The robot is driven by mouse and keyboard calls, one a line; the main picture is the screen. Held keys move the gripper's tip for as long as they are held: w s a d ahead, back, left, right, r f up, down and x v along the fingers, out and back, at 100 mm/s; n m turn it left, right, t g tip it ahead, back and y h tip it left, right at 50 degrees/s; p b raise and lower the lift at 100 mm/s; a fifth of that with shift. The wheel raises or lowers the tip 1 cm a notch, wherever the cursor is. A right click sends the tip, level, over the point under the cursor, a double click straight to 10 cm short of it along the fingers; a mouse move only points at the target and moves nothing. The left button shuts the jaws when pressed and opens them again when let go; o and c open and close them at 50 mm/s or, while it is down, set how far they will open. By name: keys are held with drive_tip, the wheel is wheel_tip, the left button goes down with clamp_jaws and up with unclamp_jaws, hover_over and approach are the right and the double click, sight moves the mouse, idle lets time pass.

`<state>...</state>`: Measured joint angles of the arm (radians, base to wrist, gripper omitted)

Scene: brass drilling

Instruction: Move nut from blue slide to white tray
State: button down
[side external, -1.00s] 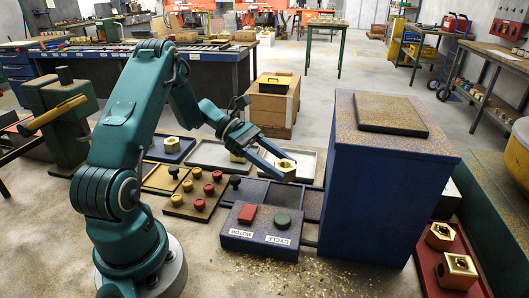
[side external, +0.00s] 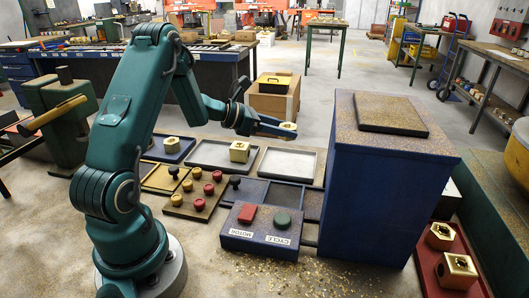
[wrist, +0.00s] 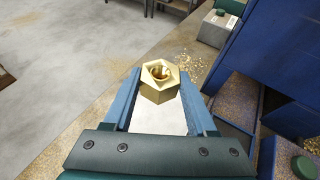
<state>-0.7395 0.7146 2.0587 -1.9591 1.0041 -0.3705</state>
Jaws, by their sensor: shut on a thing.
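My gripper (side external: 286,130) is shut on a brass hexagonal nut (side external: 290,126) and holds it in the air above the white tray (side external: 288,150). In the wrist view the nut (wrist: 160,84) sits between the blue fingertips, its hole facing the camera. Part of a pale tray surface (wrist: 168,118) shows beneath it between the fingers. The blue slide (side external: 284,197) runs in front of the white tray toward the blue machine, and I see no nut on its visible part.
A grey tray (side external: 206,152) left of the white tray holds another nut (side external: 239,151). A blue tray (side external: 158,153) holds one more. The tall blue machine (side external: 385,180) stands close on the right. A button box (side external: 262,232) and knob board (side external: 193,207) lie in front.

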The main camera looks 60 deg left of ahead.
sight(281, 165)
drive_tip(key=f, duration=0.3)
drive_tip(key=shift+w+d+f, duration=0.15)
drive_tip(key=shift+d, duration=0.2)
drive_tip(key=shift+f, duration=2.4)
drive_tip(key=shift+f, duration=0.6)
drive_tip(key=shift+c, duration=1)
unclamp_jaws()
drive_tip(key=shift+f, duration=0.1)
drive_tip(key=shift+s+a+r, duration=0.1)
drive_tip(key=shift+s+r, duration=0.2)
drive_tip(key=shift+r, duration=0.3)
drive_tip(key=v, duration=0.7)
drive_tip(key=shift+r, duration=0.15)
